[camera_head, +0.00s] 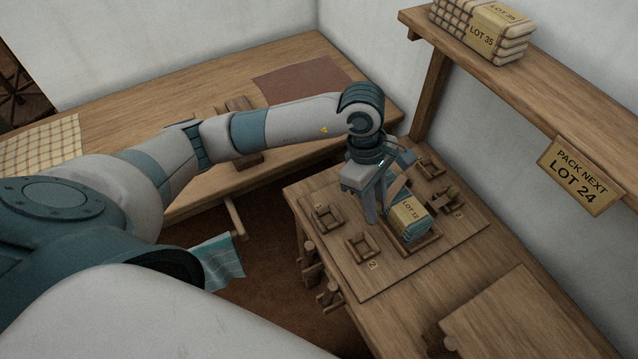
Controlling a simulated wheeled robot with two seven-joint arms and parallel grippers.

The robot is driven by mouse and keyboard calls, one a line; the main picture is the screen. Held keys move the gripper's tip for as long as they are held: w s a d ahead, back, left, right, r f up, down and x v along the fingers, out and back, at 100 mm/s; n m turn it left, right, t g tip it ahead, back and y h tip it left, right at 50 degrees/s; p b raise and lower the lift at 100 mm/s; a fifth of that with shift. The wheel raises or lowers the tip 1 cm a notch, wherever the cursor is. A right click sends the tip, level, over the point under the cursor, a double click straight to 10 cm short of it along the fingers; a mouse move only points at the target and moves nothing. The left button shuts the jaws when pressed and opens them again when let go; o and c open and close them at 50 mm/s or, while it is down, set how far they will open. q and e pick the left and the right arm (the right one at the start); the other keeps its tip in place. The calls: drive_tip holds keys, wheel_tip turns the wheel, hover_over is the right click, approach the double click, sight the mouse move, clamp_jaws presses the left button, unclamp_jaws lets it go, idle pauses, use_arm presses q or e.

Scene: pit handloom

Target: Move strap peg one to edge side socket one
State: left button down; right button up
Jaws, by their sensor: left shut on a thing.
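My left gripper (377,203) points down over the wooden board, just left of the cloth stack. It is shut on a tan wooden piece (397,187), apparently a strap peg, mostly hidden by the fingers. Small square sockets lie on the board: one at the left (327,216), one at the front marked 2 (361,247), and one at the back (429,168). A socket at the right (448,196) has a wooden piece in it. I cannot tell which is edge side socket one. My right gripper is out of view.
A banded cloth stack marked LOT 12 (409,217) sits in a tray (424,245) mid-board. Wooden pegs (330,298) stick out from the table's left side. A shelf (480,75) with LOT 35 bundles (482,35) overhangs at right. A raised panel (525,315) lies front right.

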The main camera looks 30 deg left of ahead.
use_arm(q)
drive_tip(key=shift+s+d+r, duration=0.2)
drive_tip(key=shift+s+d, duration=0.1)
drive_tip(key=shift+s, duration=0.05)
drive_tip(key=shift+s+a, duration=0.1)
drive_tip(key=shift+s, duration=0.05)
drive_tip(key=shift+a, duration=0.1)
drive_tip(key=shift+a+f, duration=0.15)
drive_tip(key=shift+f, duration=0.05)
drive_tip(key=a+f+b, duration=0.1)
drive_tip(key=a+f, duration=0.2)
drive_tip(key=a, duration=0.2)
drive_tip(key=w+a+f+b, duration=0.1)
drive_tip(key=a+f, duration=0.2)
drive_tip(key=a, duration=0.3)
drive_tip(key=shift+f, duration=0.3)
drive_tip(key=shift+f+b, duration=0.1)
drive_tip(key=shift+b, duration=0.2)
drive_tip(key=shift+f+b, duration=0.6)
drive_tip(key=shift+f, duration=1.3)
